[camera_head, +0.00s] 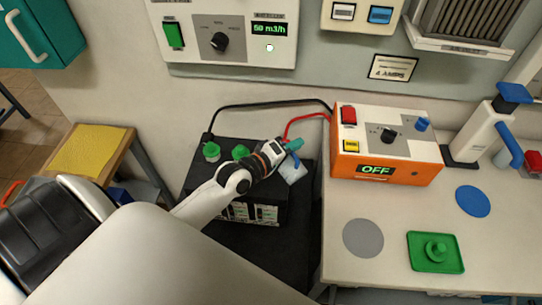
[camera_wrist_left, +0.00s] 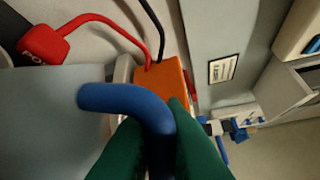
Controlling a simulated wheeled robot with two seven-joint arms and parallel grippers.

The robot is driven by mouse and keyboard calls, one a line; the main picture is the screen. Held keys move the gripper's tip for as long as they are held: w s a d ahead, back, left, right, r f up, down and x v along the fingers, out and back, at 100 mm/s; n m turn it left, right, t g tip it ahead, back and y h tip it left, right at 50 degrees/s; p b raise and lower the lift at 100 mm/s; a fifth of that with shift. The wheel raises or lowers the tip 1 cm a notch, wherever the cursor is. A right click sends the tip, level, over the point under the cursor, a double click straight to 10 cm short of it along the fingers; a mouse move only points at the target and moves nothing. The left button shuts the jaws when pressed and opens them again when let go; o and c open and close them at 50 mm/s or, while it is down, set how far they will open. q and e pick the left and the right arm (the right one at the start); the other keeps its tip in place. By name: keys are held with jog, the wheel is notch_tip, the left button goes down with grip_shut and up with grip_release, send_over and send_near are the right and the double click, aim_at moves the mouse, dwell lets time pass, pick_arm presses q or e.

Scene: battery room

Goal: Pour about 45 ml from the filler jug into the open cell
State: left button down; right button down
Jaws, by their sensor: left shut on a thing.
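My left gripper (camera_head: 293,147) is over the right part of the black battery (camera_head: 273,211). Its green fingers (camera_wrist_left: 158,150) are shut on the blue handle (camera_wrist_left: 120,98) of the filler jug. The jug's pale body (camera_head: 293,171) shows just beyond the fingers, tilted, above the battery's right end; it fills the left of the left wrist view (camera_wrist_left: 50,120). The spout and liquid level cannot be made out. Two green caps (camera_head: 211,152) (camera_head: 240,152) sit on the battery top. The open cell is hidden behind my gripper and jug. My right gripper is not in view.
An orange charger (camera_head: 400,170) reading OFF stands right of the battery, joined by red and black leads. A green tray (camera_head: 418,262) holding a green cap (camera_head: 437,248), a grey disc (camera_head: 362,237) and a blue disc (camera_head: 472,200) lie on the bench. A white device (camera_head: 484,132) stands behind.

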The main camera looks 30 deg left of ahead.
aim_at(298, 161)
pick_arm(q)
jog(key=shift+s+d+r+m+y+p, duration=0.1)
jog(key=shift+s+d+m+y+p, duration=0.1)
jog(key=shift+d+m+p, duration=0.4)
jog(key=shift+s+d+r+m+y+p, duration=0.1)
jog(key=shift+s+d+m+p, duration=0.05)
jog(key=shift+d+m+p, duration=0.35)
jog(key=shift+d+f+m+t+b, duration=0.2)
jog(key=shift+f+m+t+b, duration=0.15)
jog(key=shift+f+m, duration=0.25)
jog(key=shift+s+d+r+m+p, duration=0.15)
jog(key=shift+d+m+p, duration=0.1)
jog(key=shift+m+p, duration=0.2)
jog(key=shift+d+m+y, duration=0.1)
jog(key=shift+m+y, duration=0.15)
jog(key=shift+y, duration=0.05)
jog(key=shift+s+d+m, duration=0.1)
jog(key=shift+d+m, duration=0.05)
jog(key=shift+m, duration=0.25)
